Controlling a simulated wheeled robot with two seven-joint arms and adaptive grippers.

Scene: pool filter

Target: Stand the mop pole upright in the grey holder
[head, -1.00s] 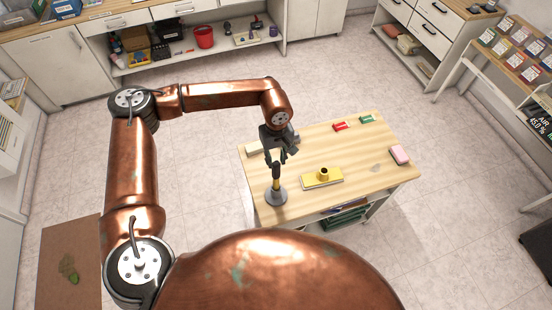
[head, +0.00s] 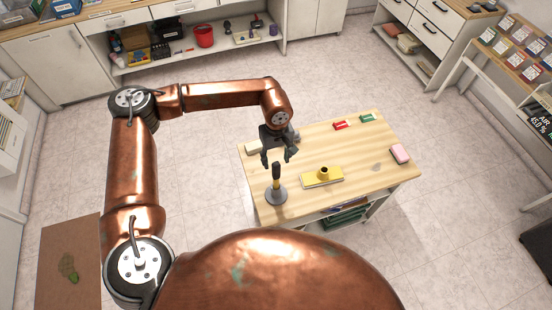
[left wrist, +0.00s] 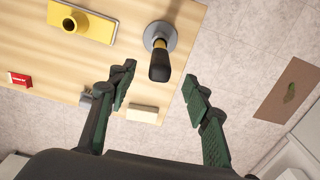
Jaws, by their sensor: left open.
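The mop pole (head: 276,173), yellow with a black grip on top, stands upright in the round grey holder (head: 276,195) near the table's left front corner. In the left wrist view the pole's black grip (left wrist: 159,66) points toward the camera, with the grey holder (left wrist: 172,34) around its foot. My left gripper (head: 278,160) is open and empty just above the pole's top. In the left wrist view its fingers (left wrist: 160,90) are spread wide and do not touch the pole. My right gripper is not in view.
A yellow plate with a round socket (head: 322,180) lies right of the holder on the wooden table (head: 350,155). A red box (head: 340,126), green box (head: 367,118) and pink block (head: 400,154) lie toward the far and right edges. A cream block (left wrist: 142,113) is near the gripper.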

